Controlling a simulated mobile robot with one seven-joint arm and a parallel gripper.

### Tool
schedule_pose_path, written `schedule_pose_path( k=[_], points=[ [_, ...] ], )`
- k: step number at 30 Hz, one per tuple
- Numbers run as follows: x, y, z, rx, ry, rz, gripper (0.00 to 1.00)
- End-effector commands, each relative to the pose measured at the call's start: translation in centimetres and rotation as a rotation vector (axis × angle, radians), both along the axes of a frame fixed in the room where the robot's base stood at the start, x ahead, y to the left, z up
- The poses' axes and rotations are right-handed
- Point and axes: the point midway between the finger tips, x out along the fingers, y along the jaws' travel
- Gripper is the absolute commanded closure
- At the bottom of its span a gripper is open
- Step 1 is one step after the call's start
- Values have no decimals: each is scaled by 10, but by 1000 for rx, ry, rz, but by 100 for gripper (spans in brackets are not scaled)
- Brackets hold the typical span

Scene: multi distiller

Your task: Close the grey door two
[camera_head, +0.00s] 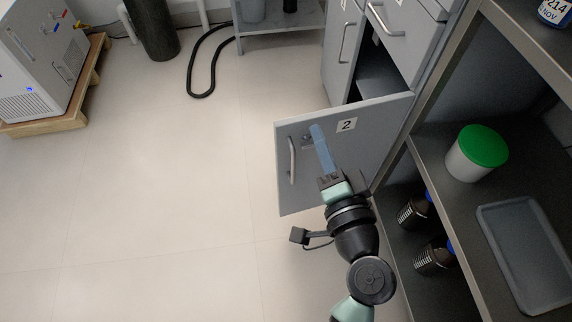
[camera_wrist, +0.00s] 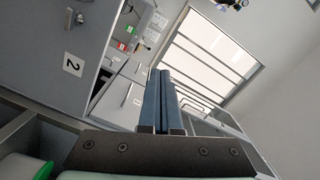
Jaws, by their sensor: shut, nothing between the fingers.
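The grey door two (camera_head: 362,143), with a "2" label and a bar handle (camera_head: 291,160), stands swung open from the grey cabinet (camera_head: 412,45). The cabinet's opening shows dark behind it. My gripper (camera_head: 317,130) is in front of the door's outer face, its blue fingers pointing up towards the door's top edge, near the keyhole and right of the handle. I cannot tell whether the fingertips touch the door. In the wrist view the door (camera_wrist: 58,50) is at the left, and my gripper's fingers (camera_wrist: 162,72) lie together with nothing between them.
A metal shelf unit (camera_head: 440,165) at the right holds a white tub with a green lid (camera_head: 478,152), dark bottles (camera_head: 433,257) and a grey tray (camera_head: 525,252). The floor (camera_head: 150,190) left of the door is clear. A black hose (camera_head: 190,75) lies farther back.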

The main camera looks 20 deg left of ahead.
Motion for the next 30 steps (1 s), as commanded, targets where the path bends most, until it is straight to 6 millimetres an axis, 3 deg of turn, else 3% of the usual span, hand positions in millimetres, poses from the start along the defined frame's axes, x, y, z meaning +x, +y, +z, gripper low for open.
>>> schedule_pose_path(
  k=[1, 3, 6, 9, 12, 17, 30],
  points=[
    [-11, 0, -52, 53, 55, 15, 100],
    [-24, -1, -90, 129, 115, 29, 100],
    [-41, -2, -133, 223, 187, 43, 100],
    [-54, -5, -161, 294, 235, 47, 100],
    [-62, -7, -175, 338, 261, 48, 100],
    [-61, -4, -179, 359, 272, 50, 100],
    [2, 53, -178, 356, 268, 54, 100]
  ],
)
